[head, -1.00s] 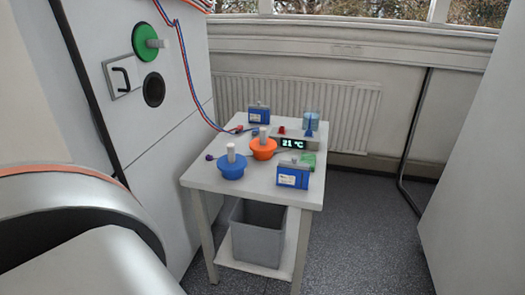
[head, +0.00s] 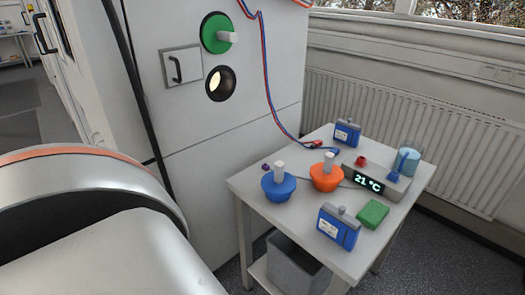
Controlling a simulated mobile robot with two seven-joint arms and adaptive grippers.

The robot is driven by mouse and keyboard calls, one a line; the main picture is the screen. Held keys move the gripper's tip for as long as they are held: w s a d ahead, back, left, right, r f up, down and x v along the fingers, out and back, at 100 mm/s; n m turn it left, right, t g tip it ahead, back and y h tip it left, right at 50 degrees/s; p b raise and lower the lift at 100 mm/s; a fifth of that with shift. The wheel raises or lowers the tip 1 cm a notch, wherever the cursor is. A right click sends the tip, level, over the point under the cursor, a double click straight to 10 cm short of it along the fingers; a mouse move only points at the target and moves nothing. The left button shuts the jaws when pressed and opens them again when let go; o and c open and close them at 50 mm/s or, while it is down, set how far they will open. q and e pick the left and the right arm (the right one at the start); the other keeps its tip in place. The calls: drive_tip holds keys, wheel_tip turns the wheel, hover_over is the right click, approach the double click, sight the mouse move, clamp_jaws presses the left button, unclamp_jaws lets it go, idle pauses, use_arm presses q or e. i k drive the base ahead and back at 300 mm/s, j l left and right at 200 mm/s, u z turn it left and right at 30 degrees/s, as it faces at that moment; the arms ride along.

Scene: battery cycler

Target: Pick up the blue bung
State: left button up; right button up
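The blue bung (head: 278,185) stands upright near the left edge of the small white table (head: 268,213), its pale handle pointing up. An orange bung (head: 326,177) of the same shape stands just to its right. Neither of my grippers shows in the head view; only a large part of my own arm fills the lower left. Nothing touches the blue bung.
The table also holds two blue battery packs (head: 338,228) (head: 346,133), a temperature display (head: 364,179), a green block (head: 372,213) and a blue beaker (head: 405,161). A green bung (head: 217,33) sits in the cabinet wall above an open dark port (head: 221,84). A grey bin (head: 296,266) stands below.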

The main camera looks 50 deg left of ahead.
sight(278, 185)
drive_tip(key=i+l+u, duration=0.15)
drive_tip(key=u, duration=0.3)
drive_tip(key=i+l+u, duration=0.25)
drive_tip(key=u, duration=0.2)
drive_tip(key=i+l+u, duration=0.15)
drive_tip(key=l+u, duration=0.25)
drive_tip(key=i+l+u, duration=0.1)
drive_tip(key=u, duration=0.35)
drive_tip(key=l+u, duration=0.45)
drive_tip(key=i+l+u, duration=0.1)
drive_tip(key=l+u, duration=0.6)
drive_tip(key=l, duration=0.2)
drive_tip(key=j+z, duration=0.35)
drive_tip(key=k+j+z, duration=0.1)
drive_tip(key=j+z, duration=0.2)
drive_tip(key=j, duration=0.2)
drive_tip(key=k+j+z, duration=0.15)
drive_tip(key=j+z, duration=0.2)
